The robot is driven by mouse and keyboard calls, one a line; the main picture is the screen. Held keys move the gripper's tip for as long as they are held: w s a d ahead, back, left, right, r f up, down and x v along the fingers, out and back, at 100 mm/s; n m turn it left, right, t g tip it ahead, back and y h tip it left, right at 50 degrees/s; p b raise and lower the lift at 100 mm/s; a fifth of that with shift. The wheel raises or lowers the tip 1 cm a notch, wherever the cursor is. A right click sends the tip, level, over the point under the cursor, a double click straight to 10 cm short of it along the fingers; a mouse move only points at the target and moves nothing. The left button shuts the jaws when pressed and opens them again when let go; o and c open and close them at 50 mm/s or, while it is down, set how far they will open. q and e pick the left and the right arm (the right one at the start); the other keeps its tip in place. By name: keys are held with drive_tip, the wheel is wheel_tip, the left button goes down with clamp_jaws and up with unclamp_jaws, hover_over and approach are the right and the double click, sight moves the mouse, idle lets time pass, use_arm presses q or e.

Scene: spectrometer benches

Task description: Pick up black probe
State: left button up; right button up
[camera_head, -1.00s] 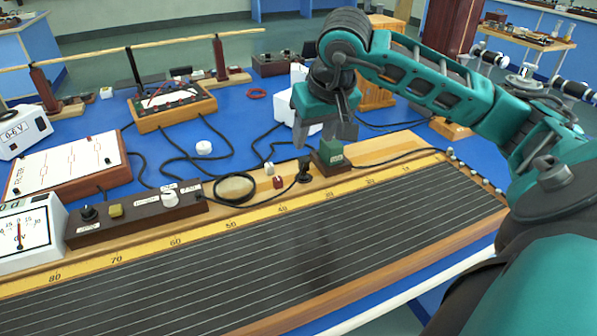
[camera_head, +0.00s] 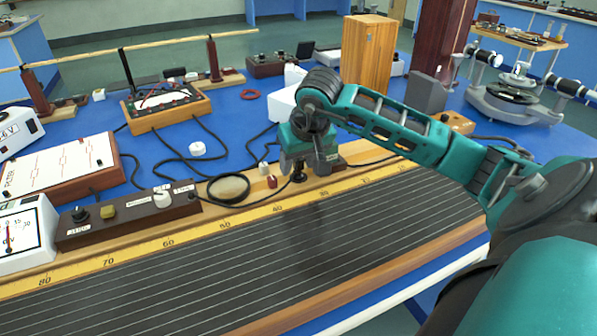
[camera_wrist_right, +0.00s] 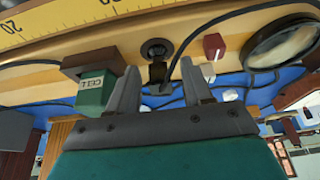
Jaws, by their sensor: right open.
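The black probe (camera_head: 298,177) stands on the wooden edge of the long ruled board, with its dark cable running off to the left. In the right wrist view the black probe (camera_wrist_right: 157,52) shows just beyond the fingertips, in line with the gap between them. My right gripper (camera_head: 302,163) is open and pointed down directly above the probe, hiding its upper part in the head view. In the wrist view its two grey fingers (camera_wrist_right: 158,72) are apart, with nothing clearly clamped between them. My left gripper is not in view.
A green labelled block (camera_wrist_right: 92,90) sits close beside one finger. A small red terminal (camera_head: 271,182) and a white one (camera_head: 263,167) stand left of the probe. A round lens-like ring (camera_head: 229,187) lies further left. A tall wooden box (camera_head: 367,60) stands behind.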

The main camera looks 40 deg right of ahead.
drive_tip(key=shift+c, duration=0.5)
clamp_jaws()
drive_tip(key=shift+r, duration=0.1)
